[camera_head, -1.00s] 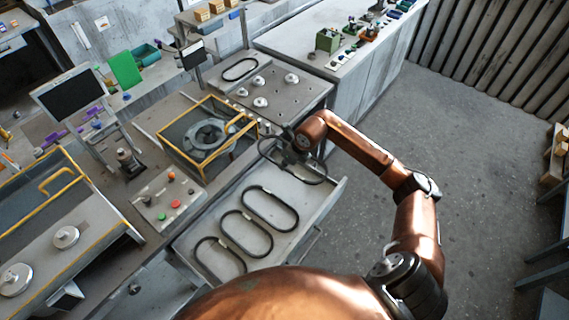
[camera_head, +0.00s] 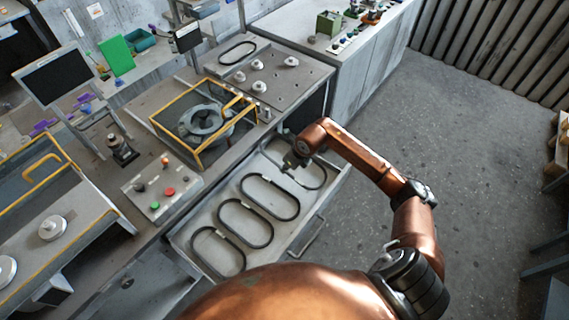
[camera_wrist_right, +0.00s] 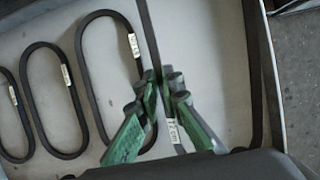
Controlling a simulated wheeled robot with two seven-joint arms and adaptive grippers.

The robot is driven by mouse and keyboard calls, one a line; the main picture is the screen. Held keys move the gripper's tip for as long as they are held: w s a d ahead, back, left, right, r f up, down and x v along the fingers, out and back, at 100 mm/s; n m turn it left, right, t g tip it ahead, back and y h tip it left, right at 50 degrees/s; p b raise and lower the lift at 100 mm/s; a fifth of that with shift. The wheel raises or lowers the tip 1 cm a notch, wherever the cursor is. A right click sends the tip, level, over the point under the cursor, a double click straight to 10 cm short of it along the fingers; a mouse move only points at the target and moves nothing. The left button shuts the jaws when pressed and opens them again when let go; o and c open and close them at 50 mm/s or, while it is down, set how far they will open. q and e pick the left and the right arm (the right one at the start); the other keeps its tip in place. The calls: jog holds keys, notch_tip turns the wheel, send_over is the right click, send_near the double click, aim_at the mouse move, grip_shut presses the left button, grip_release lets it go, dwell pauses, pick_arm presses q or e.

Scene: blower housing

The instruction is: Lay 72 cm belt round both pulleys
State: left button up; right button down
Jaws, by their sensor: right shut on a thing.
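My right gripper (camera_head: 291,164) is over the far end of an open drawer, shut on a black belt (camera_head: 326,176). In the right wrist view, the fingers (camera_wrist_right: 165,82) pinch one strand of this belt (camera_wrist_right: 149,35) beside a white tag, whose text is only partly legible and ends in "cm". The loop hangs at or just above the drawer floor; I cannot tell which. Two pale discs at the left bench, one (camera_head: 52,228) and one (camera_head: 6,270) cut by the edge, look like pulleys. My left gripper is not in view.
Several other tagged belts (camera_head: 270,197) lie in the drawer (camera_head: 204,212). A yellow-framed blower housing (camera_head: 205,122) and a button box (camera_head: 162,192) stand behind it. A plate with several pale discs (camera_head: 259,86) is farther back.

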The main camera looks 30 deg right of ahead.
jog(key=b, duration=0.3)
send_over(282, 181)
jog(key=s, duration=0.1)
jog(key=shift+s+d+f, duration=0.1)
jog(key=shift+d+f, duration=0.1)
jog(key=shift+f, duration=1.2)
jog(key=shift+s+d+f, duration=0.1)
jog(key=shift+d+f, duration=0.1)
jog(key=shift+f, duration=1.15)
jog(key=shift+f, duration=0.2)
jog(key=shift+f+b, duration=0.3)
jog(key=shift+f+b, duration=0.6)
jog(key=shift+f, duration=0.3)
jog(key=c, duration=2)
grip_release()
jog(key=shift+r, duration=0.1)
jog(key=shift+r, duration=0.1)
